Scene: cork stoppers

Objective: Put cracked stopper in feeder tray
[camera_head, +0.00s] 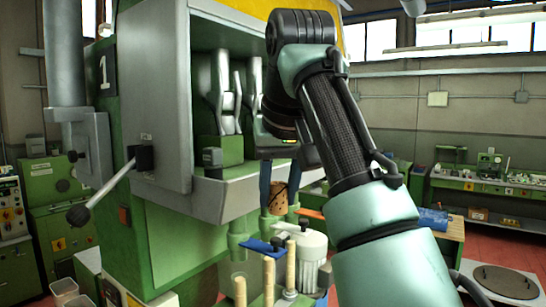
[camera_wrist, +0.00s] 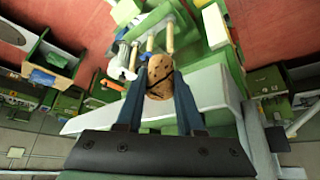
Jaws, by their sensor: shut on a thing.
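My gripper (camera_head: 278,197) is shut on a brown cork stopper (camera_head: 277,202) and holds it in the air in front of the green machine. In the wrist view the same stopper (camera_wrist: 160,72) sits between the two blue fingers of my gripper (camera_wrist: 160,84). A dark crack line runs across its speckled face. A grey sloping ledge (camera_head: 228,194) of the machine lies just left of the gripper in the head view. I cannot tell for sure which part is the feeder tray.
Below the stopper stand several pale wooden posts (camera_head: 291,264), a small blue plate (camera_head: 262,246) and a white ribbed cylinder (camera_head: 310,252). A grey lever (camera_head: 104,196) sticks out at the machine's left. A green workbench (camera_head: 487,187) is far right.

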